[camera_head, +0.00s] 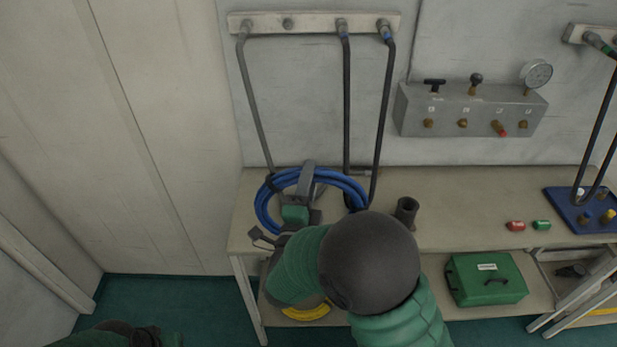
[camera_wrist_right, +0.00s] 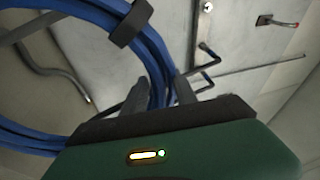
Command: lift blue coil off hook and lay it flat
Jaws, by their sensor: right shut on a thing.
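The blue coil (camera_head: 347,183) is a bundle of blue hose loops with dark ties, seen low over the left end of the bench. My right gripper (camera_head: 307,180) is shut on the coil. In the right wrist view the coil (camera_wrist_right: 60,145) fills the left side, with a dark tie on it, and passes between the two fingers of my right gripper (camera_wrist_right: 160,92). My arm hides the coil's near side, and I cannot tell whether it touches the bench. My left gripper is not clearly visible; only part of my left arm shows at the bottom left.
A bench (camera_head: 465,200) runs along the wall. A dark cup (camera_head: 406,210), red fitting (camera_head: 515,225), green fitting (camera_head: 541,225) and blue tray (camera_head: 570,222) stand on it. Dark hoses hang from a wall rail (camera_head: 313,22) behind the coil. A green case (camera_head: 487,279) sits below.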

